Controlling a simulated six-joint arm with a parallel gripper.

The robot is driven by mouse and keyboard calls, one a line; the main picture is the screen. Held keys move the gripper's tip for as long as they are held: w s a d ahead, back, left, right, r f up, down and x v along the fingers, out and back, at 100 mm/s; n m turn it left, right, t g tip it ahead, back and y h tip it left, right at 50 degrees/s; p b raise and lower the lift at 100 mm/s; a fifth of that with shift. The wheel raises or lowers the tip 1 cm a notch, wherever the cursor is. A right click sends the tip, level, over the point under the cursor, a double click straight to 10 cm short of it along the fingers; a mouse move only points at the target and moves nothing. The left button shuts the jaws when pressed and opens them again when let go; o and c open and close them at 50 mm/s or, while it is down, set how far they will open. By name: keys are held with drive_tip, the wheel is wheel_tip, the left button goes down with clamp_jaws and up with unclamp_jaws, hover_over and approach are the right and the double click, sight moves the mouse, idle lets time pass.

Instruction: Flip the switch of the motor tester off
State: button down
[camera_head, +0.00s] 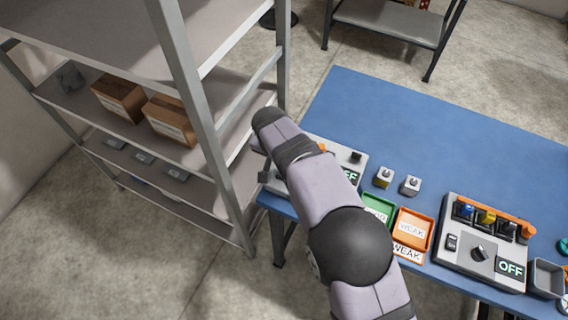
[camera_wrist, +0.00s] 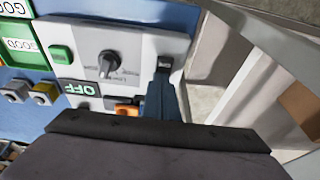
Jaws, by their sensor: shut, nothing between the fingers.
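A pale grey tester with an OFF display stands at the table's left end, mostly behind my arm in the head view (camera_head: 355,158). I take it for the motor tester. The wrist view shows its casing (camera_wrist: 165,42), a black knob (camera_wrist: 106,64) on a grey label, and its OFF display (camera_wrist: 79,88) upside down. A black block and an orange part sit near the display. My gripper (camera_wrist: 163,66) is shut and empty over the tester's edge, to the right of the knob. I cannot tell whether it touches the casing. In the head view my arm hides most of this.
A green tray (camera_head: 379,207) and an orange WEAK tray (camera_head: 413,228) lie right of my arm. Two small motor-like blocks (camera_head: 384,177) stand behind them. A second device (camera_head: 450,262), also showing OFF, is at right. A metal shelf (camera_head: 190,80) rises close on the left.

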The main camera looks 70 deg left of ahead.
drive_tip(key=shift+s+d+f, duration=0.1)
drive_tip(key=shift+d+f, duration=0.2)
drive_tip(key=shift+f, duration=0.1)
drive_tip(key=shift+s+d+f, duration=0.1)
drive_tip(key=shift+s+d, duration=0.1)
drive_tip(key=shift+d, duration=0.05)
drive_tip(key=shift+s+d, duration=0.3)
drive_tip(key=shift+s, duration=0.05)
drive_tip(key=v, duration=0.1)
drive_tip(key=p+v, duration=0.1)
drive_tip(key=v, duration=0.1)
drive_tip(key=a+p+v, duration=0.1)
drive_tip(key=v, duration=0.1)
drive_tip(key=shift+w+d, duration=0.1)
drive_tip(key=shift+w, duration=0.2)
drive_tip(key=shift+s+d+r+b, duration=0.1)
drive_tip(key=shift+s+r+b, duration=0.1)
drive_tip(key=shift+r+b, duration=0.4)
drive_tip(key=b+v, duration=0.3)
drive_tip(key=v, duration=0.5)
drive_tip(key=shift+s+d+r, duration=0.2)
drive_tip(key=shift+s, duration=0.15)
